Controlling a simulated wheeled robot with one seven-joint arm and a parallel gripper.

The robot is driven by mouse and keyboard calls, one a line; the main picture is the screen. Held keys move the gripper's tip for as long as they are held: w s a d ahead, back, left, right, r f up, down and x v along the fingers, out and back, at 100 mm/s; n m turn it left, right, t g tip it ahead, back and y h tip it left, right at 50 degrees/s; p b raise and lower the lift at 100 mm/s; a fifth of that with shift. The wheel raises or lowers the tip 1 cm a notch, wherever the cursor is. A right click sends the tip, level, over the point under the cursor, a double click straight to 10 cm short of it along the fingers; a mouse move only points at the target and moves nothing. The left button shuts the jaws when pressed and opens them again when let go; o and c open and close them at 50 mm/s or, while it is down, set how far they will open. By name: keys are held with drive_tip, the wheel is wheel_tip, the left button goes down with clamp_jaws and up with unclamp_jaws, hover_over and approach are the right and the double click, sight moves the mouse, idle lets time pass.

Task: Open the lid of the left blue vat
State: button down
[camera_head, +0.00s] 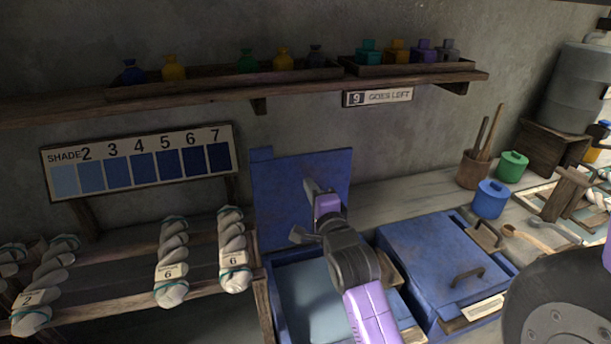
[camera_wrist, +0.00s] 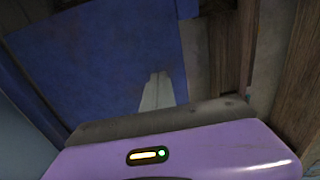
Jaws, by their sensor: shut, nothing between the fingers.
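The left blue vat (camera_head: 274,292) is open, with pale blue-grey inside. Its blue lid (camera_head: 277,195) stands upright at the vat's back edge, near the wall. My arm reaches over the vat and covers part of its right side. My gripper (camera_head: 310,187) is shut and empty, in front of the upright lid's face. In the wrist view the shut fingers (camera_wrist: 155,93) show against the blue lid (camera_wrist: 90,60). I cannot tell whether the fingertips touch the lid.
The right blue vat (camera_head: 440,255) has its lid down, with a dark handle. Yarn skeins (camera_head: 172,262) hang at left. A blue pot (camera_head: 490,199) and green pot (camera_head: 512,166) stand at right. A wall shelf (camera_head: 240,98) runs above.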

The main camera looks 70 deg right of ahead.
sight(302, 168)
drive_tip(key=shift+p+x, duration=0.35)
drive_tip(key=shift+x, duration=1.85)
drive_tip(key=shift+w+d+r, duration=0.1)
drive_tip(key=d+p, duration=0.1)
drive_tip(key=w+d+y+p, duration=0.1)
drive_tip(key=w+d+p, duration=0.1)
drive_tip(key=p, duration=0.1)
drive_tip(key=shift+w+r+g, duration=0.25)
drive_tip(key=shift+r+g, duration=0.05)
drive_tip(key=shift+g, duration=0.1)
drive_tip(key=shift+w+d+f+y, duration=0.25)
drive_tip(key=shift+w+d+y, duration=0.1)
drive_tip(key=shift+y, duration=0.15)
